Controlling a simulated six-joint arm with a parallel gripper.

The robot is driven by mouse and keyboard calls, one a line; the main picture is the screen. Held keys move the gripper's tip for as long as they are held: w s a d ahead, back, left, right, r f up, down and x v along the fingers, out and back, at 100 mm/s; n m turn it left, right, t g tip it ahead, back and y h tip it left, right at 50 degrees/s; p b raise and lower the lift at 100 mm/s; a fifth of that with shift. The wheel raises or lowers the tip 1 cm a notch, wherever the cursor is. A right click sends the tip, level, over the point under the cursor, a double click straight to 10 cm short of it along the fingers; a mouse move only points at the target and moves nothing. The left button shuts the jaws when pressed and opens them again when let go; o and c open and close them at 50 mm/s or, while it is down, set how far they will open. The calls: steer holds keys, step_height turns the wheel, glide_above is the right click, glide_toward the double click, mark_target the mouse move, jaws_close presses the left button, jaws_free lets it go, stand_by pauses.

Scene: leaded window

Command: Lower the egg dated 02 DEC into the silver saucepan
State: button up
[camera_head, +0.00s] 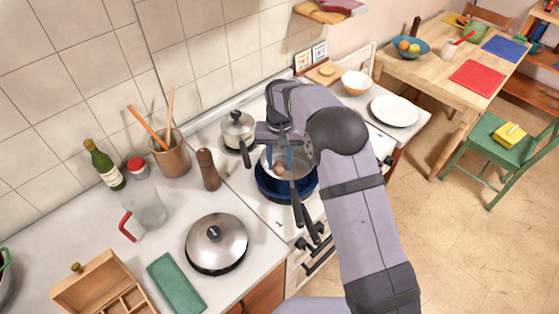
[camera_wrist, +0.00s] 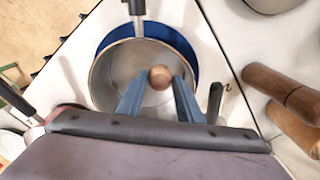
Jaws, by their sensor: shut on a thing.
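My gripper (camera_head: 280,160) is shut on a brown egg (camera_wrist: 160,77), with a blue finger on either side of it. The egg also shows small between the fingers in the head view (camera_head: 279,169). No date can be read on it. In the wrist view the silver saucepan (camera_wrist: 112,68) lies beneath the egg, its round opening surrounding the egg in the picture. Its inside looks empty apart from the egg in front of it. How far the egg is above the bottom, I cannot tell. My arm hides part of the saucepan in the head view.
A blue pan (camera_head: 268,190) shows around the silver saucepan's edge on the stove. A lidded pot (camera_head: 238,128) stands behind left, a pepper mill (camera_head: 208,169) and a utensil crock (camera_head: 170,156) farther left. A large lidded pan (camera_head: 216,243) is at the front left.

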mark_target(279, 169)
steer(key=shift+f+b, duration=1.05)
steer(key=shift+f, duration=0.8)
stand_by(0.9)
steer(key=o, duration=0.8)
steer(key=shift+a+r+b, duration=0.1)
steer(key=shift+r+b, duration=0.25)
steer(key=shift+r, duration=0.15)
step_height(279, 169, up, 6)
steer(key=shift+f+b, duration=0.1)
steer(key=shift+b, duration=1)
steer(key=shift+d+r, duration=0.2)
steer(key=shift+r, duration=0.1)
